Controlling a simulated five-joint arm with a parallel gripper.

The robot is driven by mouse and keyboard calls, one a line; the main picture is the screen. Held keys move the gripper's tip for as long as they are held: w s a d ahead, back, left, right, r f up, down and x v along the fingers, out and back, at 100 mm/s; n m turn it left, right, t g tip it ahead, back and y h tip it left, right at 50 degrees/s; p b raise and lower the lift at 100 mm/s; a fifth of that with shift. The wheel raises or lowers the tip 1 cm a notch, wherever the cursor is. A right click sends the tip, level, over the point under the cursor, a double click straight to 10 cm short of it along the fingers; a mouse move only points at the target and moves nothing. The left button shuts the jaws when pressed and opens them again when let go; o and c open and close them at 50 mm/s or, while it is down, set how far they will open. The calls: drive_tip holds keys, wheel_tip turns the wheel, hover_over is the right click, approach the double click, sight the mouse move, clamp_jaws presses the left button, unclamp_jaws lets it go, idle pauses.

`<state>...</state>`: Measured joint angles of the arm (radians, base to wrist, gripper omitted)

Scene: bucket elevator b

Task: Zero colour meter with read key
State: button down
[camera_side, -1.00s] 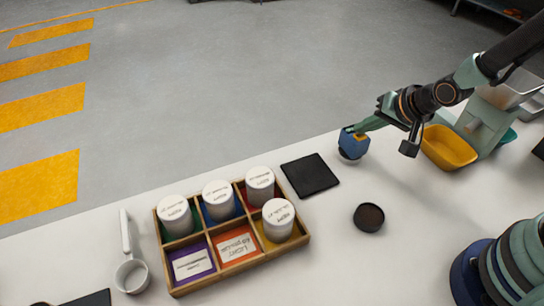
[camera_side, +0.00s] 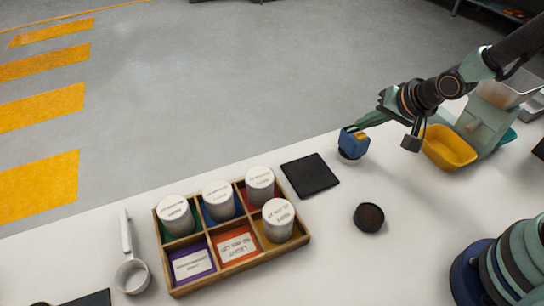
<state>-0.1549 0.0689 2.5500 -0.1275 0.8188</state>
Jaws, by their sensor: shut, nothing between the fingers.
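The colour meter (camera_side: 352,146) is a small blue block with a pale base, standing on the white table near its far edge. An orange patch, perhaps its read key (camera_side: 361,135), shows on its upper right. My gripper (camera_side: 356,127) is shut and empty, with its green fingertips at the top of the meter. I cannot tell whether they touch it or sit just above it.
A black square pad (camera_side: 310,176) and a dark round disc (camera_side: 369,217) lie nearby. A wooden crate (camera_side: 306,240) holds several white-lidded jars. A yellow tray (camera_side: 448,147) sits by a grey-green machine (camera_side: 485,120). A white scoop (camera_side: 131,275) lies at left.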

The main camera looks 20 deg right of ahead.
sight(363, 137)
drive_tip(key=shift+r, duration=0.1)
drive_tip(key=shift+r, duration=2.5)
drive_tip(key=shift+d+r, duration=0.1)
drive_tip(key=s+d+r+n+g+h, duration=0.1)
drive_tip(key=s+d+r+n, duration=0.4)
drive_tip(key=s+r+n, duration=0.2)
wheel_tip(363, 137, up, 3)
drive_tip(key=shift+s+d+f+n+g, duration=0.15)
drive_tip(key=shift+s+d+n+g, duration=0.2)
drive_tip(key=shift+s, duration=0.85)
